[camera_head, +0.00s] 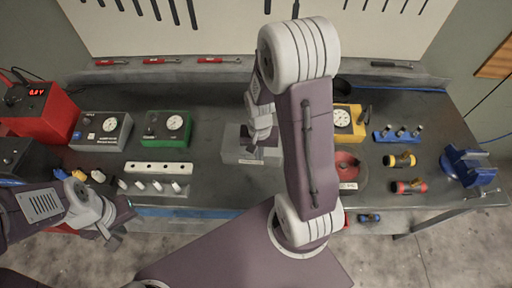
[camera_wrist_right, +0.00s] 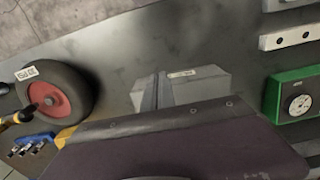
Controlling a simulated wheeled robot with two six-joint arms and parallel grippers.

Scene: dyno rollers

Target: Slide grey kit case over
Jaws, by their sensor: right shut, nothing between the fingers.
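The grey kit case (camera_head: 236,150) lies on the dark bench top near the middle, a low box with a small pale label on its front. It also shows in the right wrist view (camera_wrist_right: 200,85), partly hidden by my own arm parts. My right gripper (camera_head: 258,138) is shut and empty, pointing down at the case's right part in the head view. I cannot tell whether it touches the case. My left gripper (camera_head: 118,228) hangs at the bench's front left edge, away from the case; its finger opening is unclear.
Left of the case stand a green gauge box (camera_head: 167,130), a grey gauge box (camera_head: 100,130) and a white holed block (camera_head: 158,168). Right are a wheel with a red hub (camera_head: 346,165), a yellow gauge box (camera_head: 350,122) and a blue vise (camera_head: 468,165). Bench behind the case is clear.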

